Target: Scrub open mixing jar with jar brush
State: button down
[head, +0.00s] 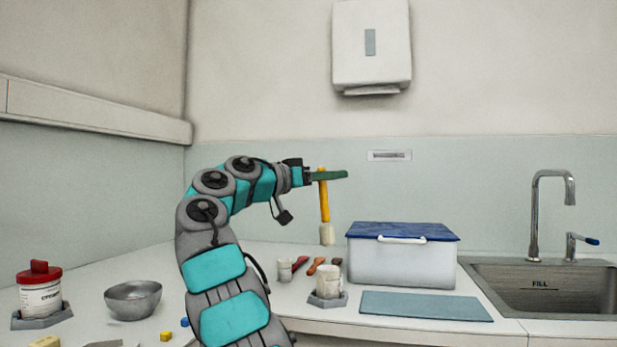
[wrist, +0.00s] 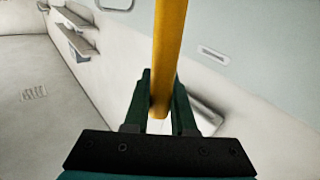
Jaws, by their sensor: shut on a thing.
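My gripper (head: 335,175) is shut on the yellow handle of the jar brush (head: 324,200). The brush hangs upright with its pale head down. In the wrist view the yellow handle (wrist: 169,50) stands between the green fingers (wrist: 160,105). An open white jar (head: 330,283), apparently the mixing jar, stands on a grey coaster (head: 327,300) on the counter. The jar's inside is hidden.
A white bin with a blue lid (head: 402,262) stands right of the jar, behind a blue-grey mat (head: 425,306). A sink (head: 545,287) is at the right. A red-lidded jar (head: 40,296) and metal bowl (head: 133,299) are left. Small red and orange-handled items (head: 316,266) lie behind the jar.

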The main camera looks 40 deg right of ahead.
jog(key=shift+f, duration=0.2)
notch_tip(320, 180, down, 10)
jog(key=b, duration=1)
jog(key=shift+f, duration=0.25)
dwell(0.4)
